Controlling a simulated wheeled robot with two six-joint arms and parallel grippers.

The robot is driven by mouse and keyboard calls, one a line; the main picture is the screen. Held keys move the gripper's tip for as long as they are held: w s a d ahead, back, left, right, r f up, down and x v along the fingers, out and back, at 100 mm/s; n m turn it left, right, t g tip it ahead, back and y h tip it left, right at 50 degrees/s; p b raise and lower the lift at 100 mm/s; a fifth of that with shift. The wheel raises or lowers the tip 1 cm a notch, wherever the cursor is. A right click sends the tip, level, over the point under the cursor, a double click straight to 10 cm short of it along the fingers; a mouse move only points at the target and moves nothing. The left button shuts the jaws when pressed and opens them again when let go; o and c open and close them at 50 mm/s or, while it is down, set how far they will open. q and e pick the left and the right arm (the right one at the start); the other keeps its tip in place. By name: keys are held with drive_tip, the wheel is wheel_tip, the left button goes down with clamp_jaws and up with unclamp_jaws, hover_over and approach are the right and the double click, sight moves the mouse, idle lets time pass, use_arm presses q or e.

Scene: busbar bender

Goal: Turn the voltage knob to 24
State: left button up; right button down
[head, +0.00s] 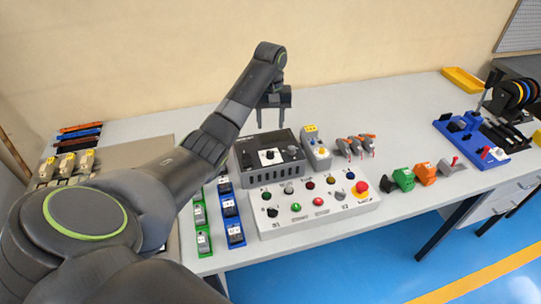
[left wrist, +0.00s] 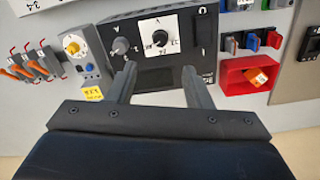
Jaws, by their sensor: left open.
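The voltage knob (left wrist: 160,38) is a black knob on a white dial plate with printed marks, on the front of a dark power supply box (left wrist: 180,75). In the head view the box (head: 250,160) stands on the table behind the white button panel, and the knob (head: 270,155) shows on its white plate. My left gripper (head: 273,108) is above and behind the box. In the left wrist view its fingers (left wrist: 159,69) are spread, empty and apart from the knob, whose dial shows beyond the tips. The exact pointer reading is too small to tell.
A grey knob (left wrist: 120,46) sits beside the voltage knob. A grey box with a yellow knob (left wrist: 73,44) stands close by, as do orange-handled parts (head: 356,146). The button panel (head: 310,220) lies in front. A red bin (left wrist: 233,78) shows on the other side.

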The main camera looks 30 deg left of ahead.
sight(270, 152)
use_arm(q)
wheel_tip(270, 152, down, 10)
drive_tip(key=shift+s+p, duration=0.1)
drive_tip(key=shift+p, duration=0.9)
drive_tip(key=shift+f, duration=0.8)
drive_tip(key=shift+c, duration=0.2)
drive_tip(key=c, duration=0.9)
drive_tip(key=shift+c, duration=0.2)
